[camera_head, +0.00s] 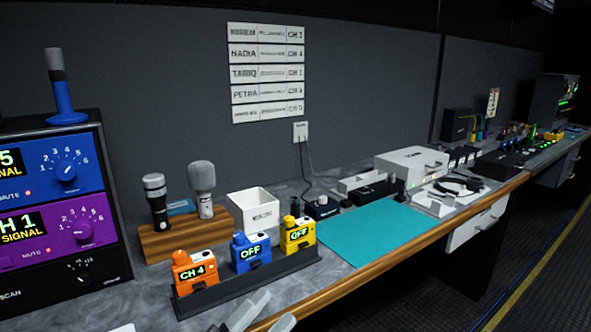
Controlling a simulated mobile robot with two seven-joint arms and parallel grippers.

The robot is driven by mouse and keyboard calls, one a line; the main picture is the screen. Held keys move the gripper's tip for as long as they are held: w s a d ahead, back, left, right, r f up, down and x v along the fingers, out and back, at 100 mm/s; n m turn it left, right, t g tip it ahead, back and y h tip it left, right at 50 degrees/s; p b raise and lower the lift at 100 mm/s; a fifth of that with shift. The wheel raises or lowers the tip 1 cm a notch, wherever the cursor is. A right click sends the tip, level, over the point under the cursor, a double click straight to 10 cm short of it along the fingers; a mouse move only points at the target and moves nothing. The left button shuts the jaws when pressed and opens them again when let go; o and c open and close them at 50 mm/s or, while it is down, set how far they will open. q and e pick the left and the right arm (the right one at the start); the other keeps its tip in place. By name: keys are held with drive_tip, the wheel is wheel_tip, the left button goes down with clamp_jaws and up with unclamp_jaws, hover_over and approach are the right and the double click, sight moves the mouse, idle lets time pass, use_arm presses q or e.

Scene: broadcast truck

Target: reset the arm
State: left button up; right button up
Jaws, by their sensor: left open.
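My left gripper (278,306) shows at the bottom edge, low in front of the counter's wooden front edge. Only its two light grey fingers are visible; they are apart with nothing seen between them. The rest of the left arm is out of the picture. Just behind the fingers, a dark rack (240,285) holds an orange pack reading CH 4 (195,271), a blue pack reading OFF (251,252) and a yellow pack reading OFF (298,235).
A wooden block (185,238) holds two microphones behind the rack. A white bin (255,209) stands beside it. A receiver stack (60,200) fills the left side. The teal mat (385,232) is bare. A white case (411,162) and headset (458,186) lie farther right.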

use_arm(q)
drive_tip(key=s+a+f+n+g+y, duration=0.2)
drive_tip(key=s+a+f+n+y, duration=0.3)
drive_tip(key=f, duration=0.4)
drive_tip(key=s+a+f+n+g+y+p, duration=0.1)
drive_tip(key=s+a+f+n+y, duration=0.4)
drive_tip(key=f+n, duration=0.3)
drive_tip(key=s+a+f+n+g+y+p, duration=0.1)
drive_tip(key=s+a+f+n+y, duration=0.4)
drive_tip(key=f, duration=0.5)
drive_tip(key=shift+s+a+n+g, duration=0.55)
drive_tip(key=shift+n+g, duration=0.25)
drive_tip(key=shift+n, duration=0.4)
drive_tip(key=shift+c, duration=1.1)
drive_tip(key=shift+a, duration=0.1)
